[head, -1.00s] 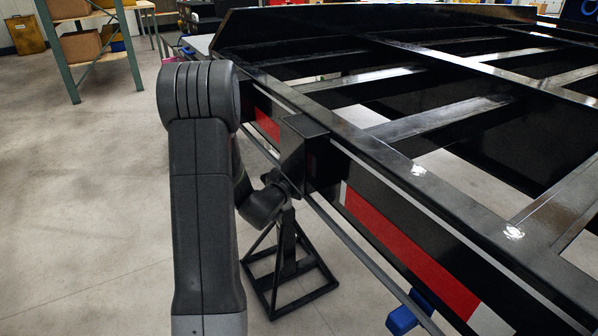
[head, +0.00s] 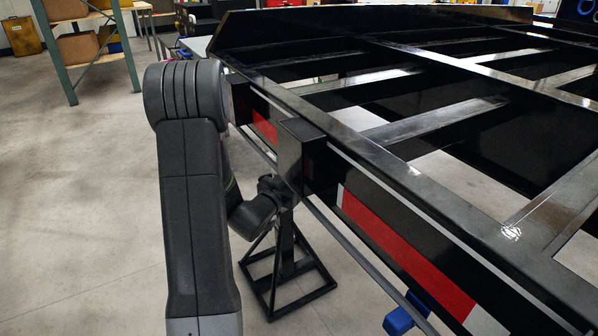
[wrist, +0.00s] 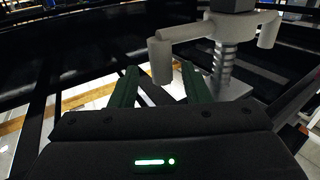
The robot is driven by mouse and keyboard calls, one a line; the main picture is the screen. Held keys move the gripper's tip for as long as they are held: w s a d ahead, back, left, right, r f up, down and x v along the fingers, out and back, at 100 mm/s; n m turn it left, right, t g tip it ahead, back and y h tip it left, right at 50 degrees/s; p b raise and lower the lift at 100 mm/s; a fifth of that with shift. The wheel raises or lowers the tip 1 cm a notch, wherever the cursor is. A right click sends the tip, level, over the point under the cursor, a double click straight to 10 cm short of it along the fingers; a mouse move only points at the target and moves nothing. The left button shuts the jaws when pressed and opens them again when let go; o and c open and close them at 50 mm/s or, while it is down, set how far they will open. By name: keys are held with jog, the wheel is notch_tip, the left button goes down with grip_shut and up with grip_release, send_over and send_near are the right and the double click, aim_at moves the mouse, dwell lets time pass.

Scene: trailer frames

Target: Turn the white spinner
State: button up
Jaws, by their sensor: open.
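The white spinner (wrist: 195,35) is in the upper right of the wrist view. It looks light grey, a crossbar with a downward peg at each end on a ribbed upright shaft. My gripper (wrist: 158,74) has two green fingers, open and apart. The spinner's left peg (wrist: 160,62) appears in line with the gap between the fingertips; I cannot tell how far in it is. The shaft stands to the right of the right finger. In the head view the gripper and spinner are hidden behind the trailer frame.
The black trailer frame (head: 450,220) with open crossbars fills the right of the head view, close to my arm. A black stand (head: 290,265) is below its edge. A blue part (head: 398,321) is low at the front. The floor at left is clear, with shelving (head: 85,40) behind.

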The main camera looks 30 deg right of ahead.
jog(key=p+v, duration=0.1)
jog(key=v, duration=0.9)
jog(key=shift+s+a, duration=0.15)
jog(key=shift+s, duration=0.05)
jog(key=shift+w, duration=0.1)
jog(key=b+x, duration=0.2)
jog(key=x, duration=1.1)
jog(key=shift+w+d, duration=0.25)
jog(key=shift+d, duration=0.05)
jog(key=shift+s, duration=0.1)
